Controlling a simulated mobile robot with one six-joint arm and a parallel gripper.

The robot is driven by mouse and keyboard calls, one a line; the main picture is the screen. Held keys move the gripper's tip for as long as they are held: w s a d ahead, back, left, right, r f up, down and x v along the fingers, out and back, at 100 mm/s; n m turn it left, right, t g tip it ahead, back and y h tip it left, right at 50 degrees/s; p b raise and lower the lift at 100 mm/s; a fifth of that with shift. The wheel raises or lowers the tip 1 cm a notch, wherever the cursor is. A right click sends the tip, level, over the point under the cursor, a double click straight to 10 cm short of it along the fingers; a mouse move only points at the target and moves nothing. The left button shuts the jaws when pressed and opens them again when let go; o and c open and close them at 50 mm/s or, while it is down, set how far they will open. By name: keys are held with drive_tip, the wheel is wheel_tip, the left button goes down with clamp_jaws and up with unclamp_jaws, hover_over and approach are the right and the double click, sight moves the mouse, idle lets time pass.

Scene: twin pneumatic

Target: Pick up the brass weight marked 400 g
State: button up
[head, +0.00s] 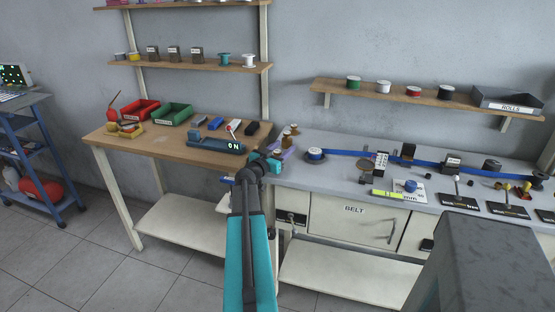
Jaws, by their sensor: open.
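Small brass-brown weights (286,134) stand on a purple holder (288,153) at the left end of the grey bench, by the wooden bench's right edge. Their markings are too small to read, so I cannot tell which is 400 g. My teal and dark arm reaches up from the bottom of the head view. My gripper (276,154) is at its far end, close to the holder and in front of part of it. It is open, and I see nothing held in it. Its fingertips are small and hard to make out.
The wooden bench (165,147) carries a red bin (139,110), a green bin (172,115) and a scale-like device (215,145). The grey bench (340,175) carries a blue belt (350,154), spools and dark blocks. A large grey block (490,265) fills the lower right. Floor is clear at lower left.

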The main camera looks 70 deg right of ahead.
idle(0.4)
clamp_jaws()
drive_tip(key=shift+r, duration=0.2)
drive_tip(key=shift+r+b, duration=0.6)
drive_tip(key=shift+r, duration=0.85)
drive_tip(key=shift+s+a+r, duration=0.15)
drive_tip(key=shift+a, duration=0.2)
drive_tip(key=s+a+b, duration=0.1)
drive_tip(key=a, duration=0.2)
drive_tip(key=s+a, duration=0.1)
drive_tip(key=a, duration=0.2)
drive_tip(key=s+a+r+b, duration=0.1)
drive_tip(key=a, duration=0.2)
drive_tip(key=shift+a+b, duration=0.35)
drive_tip(key=shift+a, duration=0.05)
drive_tip(key=shift+r+p, duration=0.15)
drive_tip(key=shift+p, duration=0.6)
drive_tip(key=shift+p, duration=0.35)
